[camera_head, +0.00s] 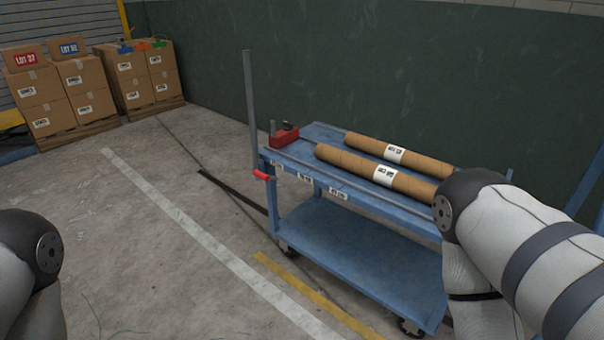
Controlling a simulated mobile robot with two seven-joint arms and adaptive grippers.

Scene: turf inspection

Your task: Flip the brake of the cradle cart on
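The blue cradle cart (367,256) stands right of the middle, with a top deck, a lower shelf and dark casters. Two brown cardboard tubes with white labels, a rear tube (425,161) and a front tube (345,160), lie side by side on its top. A small red handle (265,176) sticks out at the cart's left front corner. A red block (284,138) with a short grey upright sits on the top's left end. I cannot tell for sure which red part is the brake. Both my grippers are out of view; my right arm hides the cart's right end.
A tall grey post (250,110) rises at the cart's left end. Stacked cartons with lot signs (58,92) and more cartons (145,77) stand at the back left. A dark green wall (370,65) is behind the cart.

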